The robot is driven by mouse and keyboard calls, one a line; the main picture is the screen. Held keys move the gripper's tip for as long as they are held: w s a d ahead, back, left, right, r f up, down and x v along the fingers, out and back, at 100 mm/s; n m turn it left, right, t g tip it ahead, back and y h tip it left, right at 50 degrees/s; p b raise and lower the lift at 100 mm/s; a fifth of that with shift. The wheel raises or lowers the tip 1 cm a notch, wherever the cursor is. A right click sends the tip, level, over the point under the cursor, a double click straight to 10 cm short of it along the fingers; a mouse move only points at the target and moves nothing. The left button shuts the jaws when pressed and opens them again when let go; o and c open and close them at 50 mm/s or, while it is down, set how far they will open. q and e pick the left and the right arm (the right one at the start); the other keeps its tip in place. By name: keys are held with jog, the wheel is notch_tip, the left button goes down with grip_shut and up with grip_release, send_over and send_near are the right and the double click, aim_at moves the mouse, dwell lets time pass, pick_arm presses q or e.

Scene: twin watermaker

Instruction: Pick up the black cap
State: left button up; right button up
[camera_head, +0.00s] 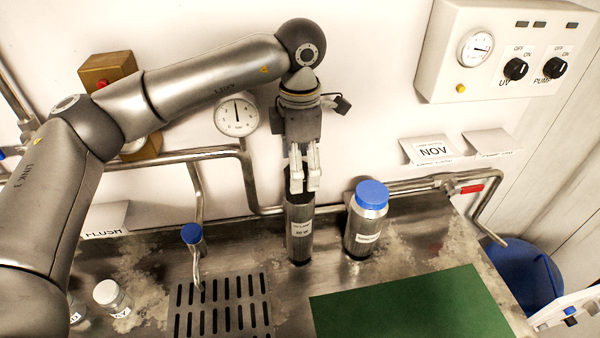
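My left gripper (305,188) comes down from above, fingers pointing down, at the top of a grey metal cylinder with a white label (299,236). The cylinder stands upright on the metal counter. A dark part at its top, which looks like the black cap (288,186), shows beside and behind the pale fingers. The fingers hide most of it. Only a narrow gap shows between the fingers, and I cannot tell whether they touch or grip the cap. My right gripper is not in view.
A metal bottle with a blue cap (370,196) stands close on the right. A blue-topped tap (192,234) and drain grate (222,306) are on the left. A green mat (412,306) lies clear in front. Pipes and a gauge (236,116) are behind.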

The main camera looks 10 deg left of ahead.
pick_arm(q)
jog(key=shift+f+p, duration=0.5)
jog(key=shift+f, duration=0.95)
jog(key=c, duration=1)
notch_tip(320, 180, up, 10)
jog(key=b, duration=0.3)
jog(key=shift+f+b, duration=0.25)
jog(key=shift+b, duration=0.15)
jog(key=shift+c, duration=0.2)
jog(key=shift+r, duration=0.3)
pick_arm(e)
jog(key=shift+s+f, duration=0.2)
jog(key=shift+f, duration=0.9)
